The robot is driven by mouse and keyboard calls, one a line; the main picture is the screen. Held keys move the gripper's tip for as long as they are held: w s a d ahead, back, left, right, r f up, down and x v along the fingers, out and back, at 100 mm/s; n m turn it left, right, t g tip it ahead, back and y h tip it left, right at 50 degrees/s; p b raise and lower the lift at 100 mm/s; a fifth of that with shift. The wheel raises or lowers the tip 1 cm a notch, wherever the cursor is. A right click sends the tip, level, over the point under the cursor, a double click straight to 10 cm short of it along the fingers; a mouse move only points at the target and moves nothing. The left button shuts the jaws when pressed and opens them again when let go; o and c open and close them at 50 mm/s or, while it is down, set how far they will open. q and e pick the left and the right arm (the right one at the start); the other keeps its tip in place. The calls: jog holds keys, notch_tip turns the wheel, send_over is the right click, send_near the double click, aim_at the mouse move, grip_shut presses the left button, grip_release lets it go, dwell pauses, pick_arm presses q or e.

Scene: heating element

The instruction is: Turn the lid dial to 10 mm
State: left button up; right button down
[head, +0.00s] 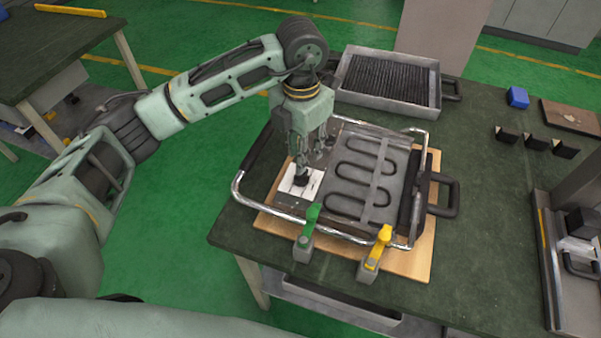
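A heating unit with a chrome tube frame (238,190) and a dark looped element (345,172) lies on a wooden board (425,245) on the bench. A white dial plate (290,186) with a small black dial (301,179) sits on the left part of the unit. My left gripper (308,164) points down right over the dial, with its fingers at or just above it. Whether the fingers touch the dial or close on it is too small to tell. The dial's markings cannot be read. My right gripper is not in view.
A green-handled clamp (308,228) and a yellow-handled clamp (378,248) stand at the board's front edge. A metal tray with a ribbed grill (390,82) lies behind. A blue block (517,97) and several small black pieces (535,141) lie to the right.

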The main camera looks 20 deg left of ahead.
aim_at(301, 177)
pick_arm(q)
notch_tip(301, 177, down, 6)
jog(key=shift+s+r+p, duration=0.1)
jog(key=shift+p, duration=0.65)
jog(key=shift+f, duration=0.65)
grip_shut()
